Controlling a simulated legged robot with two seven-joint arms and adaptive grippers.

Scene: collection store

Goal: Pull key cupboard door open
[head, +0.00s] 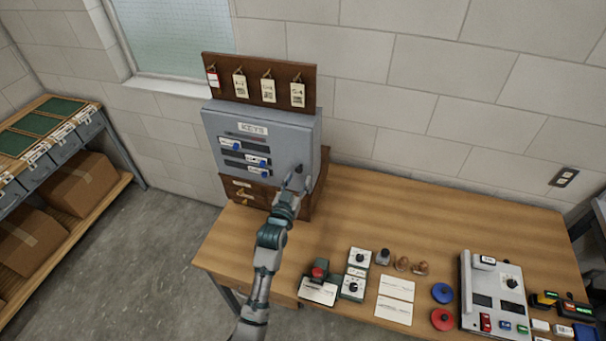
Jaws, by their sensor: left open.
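The key cupboard (222,130) is a grey metal box marked KEYS, on a brown wooden base at the back left of the table. Its door looks shut, with several slots and blue-and-white tags on its front. My left gripper (297,180) is open at the lower right of the door, close to a dark handle (299,167). I cannot tell whether the fingers touch the handle, as the gripper partly covers that area. My right gripper is not in view.
A board with hanging tags (268,91) stands above the cupboard. The wooden table (400,220) is clear in the middle. A red-button box (319,272), dial boxes (353,286), cards (395,298) and a grey control panel (490,290) lie along its front. Shelves (60,190) stand left.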

